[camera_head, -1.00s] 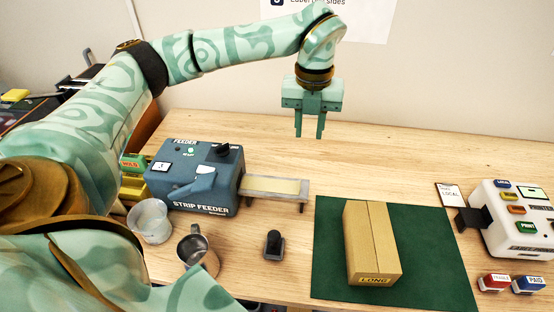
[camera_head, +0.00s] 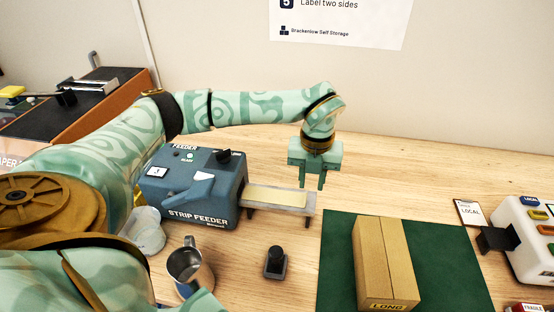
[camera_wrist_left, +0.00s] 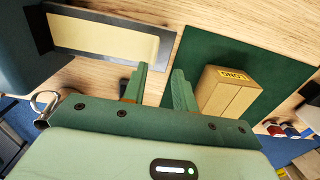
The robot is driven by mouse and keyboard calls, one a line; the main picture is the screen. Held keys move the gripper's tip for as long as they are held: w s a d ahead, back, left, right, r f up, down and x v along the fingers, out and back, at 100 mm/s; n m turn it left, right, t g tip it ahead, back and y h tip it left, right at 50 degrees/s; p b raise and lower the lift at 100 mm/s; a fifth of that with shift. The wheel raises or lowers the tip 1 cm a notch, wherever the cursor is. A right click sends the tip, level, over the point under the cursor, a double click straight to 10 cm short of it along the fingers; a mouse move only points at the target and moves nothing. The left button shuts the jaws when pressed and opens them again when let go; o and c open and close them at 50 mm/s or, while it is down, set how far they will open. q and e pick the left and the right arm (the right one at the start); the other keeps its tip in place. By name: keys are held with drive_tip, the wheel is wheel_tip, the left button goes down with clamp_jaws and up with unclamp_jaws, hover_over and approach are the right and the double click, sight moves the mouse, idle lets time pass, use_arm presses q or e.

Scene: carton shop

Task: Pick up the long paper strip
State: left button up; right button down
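The long paper strip (camera_head: 276,197) is a pale tan strip lying flat on the outfeed tray (camera_head: 312,204) of the blue strip feeder (camera_head: 192,188). It also shows in the left wrist view (camera_wrist_left: 104,36), at the upper left. My left gripper (camera_head: 312,186) is open and empty, above the table near the tray's right end; in the left wrist view its fingers (camera_wrist_left: 160,88) are apart with nothing between them. My right gripper is not in view.
A long carton (camera_head: 386,262) labelled LONG lies on a green mat (camera_head: 338,255) at the right. A label printer (camera_head: 530,235) stands at far right.

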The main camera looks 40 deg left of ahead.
sight(306, 202)
use_arm(q)
drive_tip(key=f, duration=0.3)
drive_tip(key=f+b, duration=0.1)
drive_tip(key=f, duration=0.1)
drive_tip(key=shift+s+a, duration=0.2)
drive_tip(key=shift+a, duration=0.1)
drive_tip(key=shift+c, duration=0.3)
clamp_jaws()
